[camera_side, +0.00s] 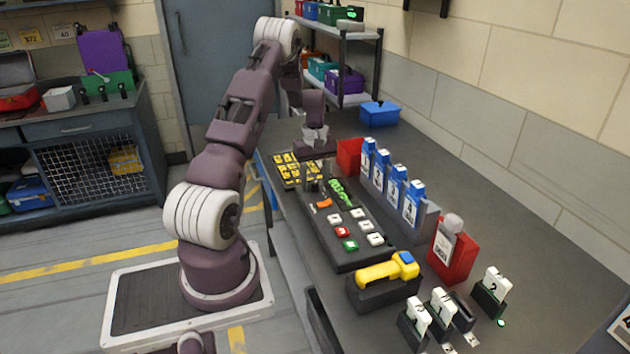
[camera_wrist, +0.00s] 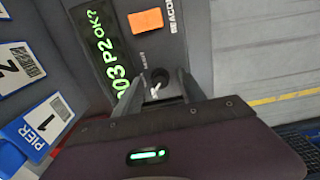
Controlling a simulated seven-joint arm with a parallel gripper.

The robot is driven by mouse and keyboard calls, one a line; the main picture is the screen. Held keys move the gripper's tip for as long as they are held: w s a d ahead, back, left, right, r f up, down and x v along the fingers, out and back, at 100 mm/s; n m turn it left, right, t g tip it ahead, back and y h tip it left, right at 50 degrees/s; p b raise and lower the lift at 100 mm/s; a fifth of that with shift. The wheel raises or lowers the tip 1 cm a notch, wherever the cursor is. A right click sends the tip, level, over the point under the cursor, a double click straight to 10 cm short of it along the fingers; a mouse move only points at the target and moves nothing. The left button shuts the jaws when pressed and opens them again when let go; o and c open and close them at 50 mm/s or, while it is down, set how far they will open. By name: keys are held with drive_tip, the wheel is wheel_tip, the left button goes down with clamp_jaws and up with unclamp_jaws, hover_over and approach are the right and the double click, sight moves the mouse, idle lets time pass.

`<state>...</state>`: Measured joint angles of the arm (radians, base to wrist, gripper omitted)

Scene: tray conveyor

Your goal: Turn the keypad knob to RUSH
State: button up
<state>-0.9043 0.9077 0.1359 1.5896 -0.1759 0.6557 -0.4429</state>
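The keypad (camera_side: 345,238) is a dark panel on the bench with a green-lit display (camera_side: 341,192). In the wrist view the display (camera_wrist: 105,60) shows green text, partly cut off, ending "03 P2 OK?". The knob (camera_wrist: 158,78) is small and dark with a white pointer mark, below the orange button (camera_wrist: 146,21) marked BEACON. Small lettering beside the knob is too blurred to read. My gripper (camera_wrist: 161,80) points down at the panel, with one finger on each side of the knob and apparently a small gap. In the side view my gripper (camera_side: 322,180) hides the knob.
White, red and green keys (camera_side: 350,245) fill the panel's near end. A yellow scanner (camera_side: 388,270) rests in front. Blue pier-labelled holders (camera_side: 390,190) and a red bin (camera_side: 349,156) stand along the right. A yellow key grid (camera_side: 290,170) lies behind left.

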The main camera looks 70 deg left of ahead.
clamp_jaws()
drive_tip(key=m, duration=0.4)
drive_tip(key=shift+m, duration=2.3)
drive_tip(key=shift+o, duration=0.2)
unclamp_jaws()
